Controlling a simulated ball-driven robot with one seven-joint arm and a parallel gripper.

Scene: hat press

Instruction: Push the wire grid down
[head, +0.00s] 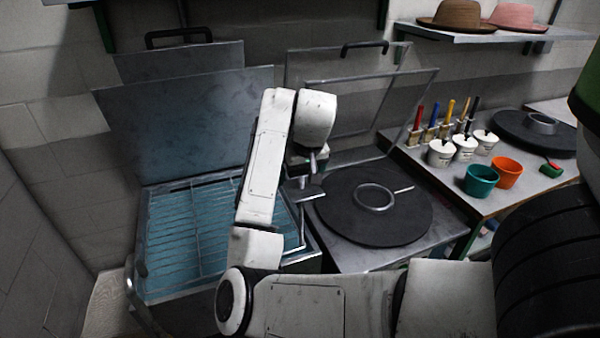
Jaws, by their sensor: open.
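The wire grid (199,236) is a thin pale metal frame with crossing bars. It is seen over the blue ribbed bed of the left press (170,270). I cannot tell whether it lies flat on the bed or stands slightly above it. My gripper (311,178) is open and empty, to the right of the grid and above the gap between the left press and the black disc. It does not appear to touch the grid. My white arm hides the grid's right middle part and the near right corner of the press.
The left press lid (185,115) stands raised behind the bed. A second raised lid (365,105) stands behind a black disc (350,215) with a metal ring. The right bench holds white pots (441,153), a teal pot (480,180) and an orange pot (508,172).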

